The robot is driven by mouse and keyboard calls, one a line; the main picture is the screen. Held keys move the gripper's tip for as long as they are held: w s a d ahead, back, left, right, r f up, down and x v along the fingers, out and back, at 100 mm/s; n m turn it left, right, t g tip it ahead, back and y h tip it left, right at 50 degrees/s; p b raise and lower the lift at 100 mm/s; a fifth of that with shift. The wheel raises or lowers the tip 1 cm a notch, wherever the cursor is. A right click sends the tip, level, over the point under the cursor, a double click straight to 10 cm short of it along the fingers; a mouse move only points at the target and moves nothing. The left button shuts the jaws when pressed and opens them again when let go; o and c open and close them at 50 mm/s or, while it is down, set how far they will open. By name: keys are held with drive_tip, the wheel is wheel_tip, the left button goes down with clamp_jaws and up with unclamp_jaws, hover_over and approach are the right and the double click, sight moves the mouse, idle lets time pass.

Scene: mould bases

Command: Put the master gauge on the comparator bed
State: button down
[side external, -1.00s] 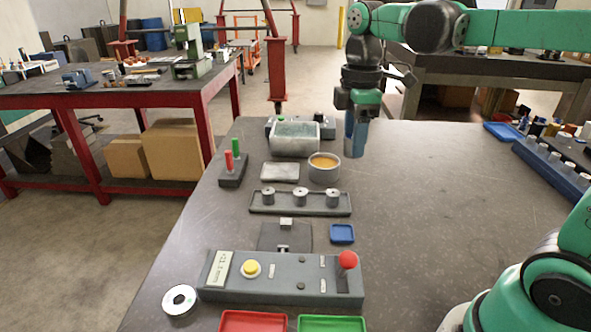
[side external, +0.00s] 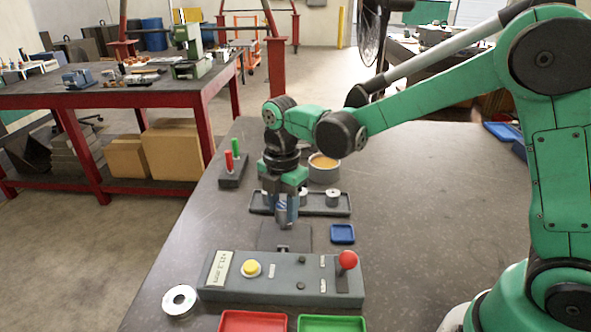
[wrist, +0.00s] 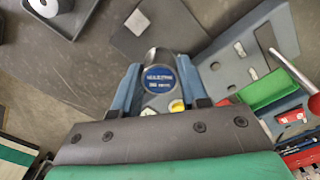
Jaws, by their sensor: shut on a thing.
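My gripper (side external: 283,215) is shut on the master gauge, a silvery piece (side external: 282,217) in the side view. In the wrist view the gauge (wrist: 160,83) shows a round dark-blue label with white lettering between my blue fingers (wrist: 158,90). The comparator bed is the dark flat plate (side external: 298,238) behind the grey control box. My gripper holds the gauge over the bed's far end, and I cannot tell whether they touch. In the wrist view the bed (wrist: 178,35) carries a small pale block (wrist: 137,22).
A tray (side external: 343,211) with several metal cylinders stands just behind, partly hidden by my gripper. The control box (side external: 225,290) has a yellow button and red-knobbed lever. A small blue tray (side external: 342,234) is to the right. A metal ring (side external: 180,300) lies left.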

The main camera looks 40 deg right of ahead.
sight(285, 240)
drive_tip(key=shift+f, duration=2.5)
drive_tip(key=shift+c, duration=1.8)
unclamp_jaws()
drive_tip(key=shift+r, duration=0.1)
drive_tip(key=shift+r, duration=2.75)
